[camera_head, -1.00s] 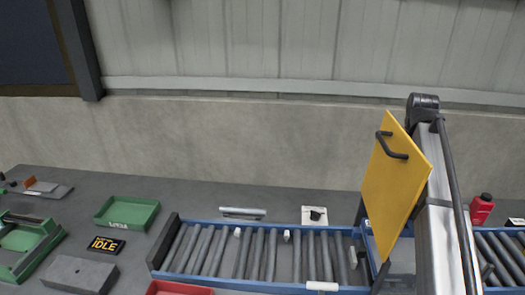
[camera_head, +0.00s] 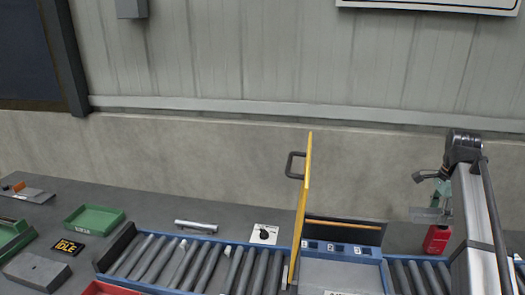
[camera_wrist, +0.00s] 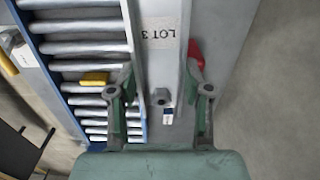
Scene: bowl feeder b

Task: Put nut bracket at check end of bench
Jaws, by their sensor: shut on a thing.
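My gripper (camera_head: 441,190) is at the right in the head view, raised in front of the wall above the bench. It is shut on a flat grey metal piece, which I take to be the nut bracket (camera_head: 428,215). In the wrist view the fingers of my gripper (camera_wrist: 160,85) stand on both sides of a grey strip with a hex nut (camera_wrist: 161,96). No end of the bench (camera_head: 150,202) is clearly marked as the check end.
A yellow panel (camera_head: 302,210) with a black handle stands upright beside the roller conveyor (camera_head: 200,262). A red bottle (camera_head: 436,240) stands below my gripper. A green tray (camera_head: 95,219), an IDLE sign (camera_head: 68,247) and a grey block (camera_head: 37,270) are at the left.

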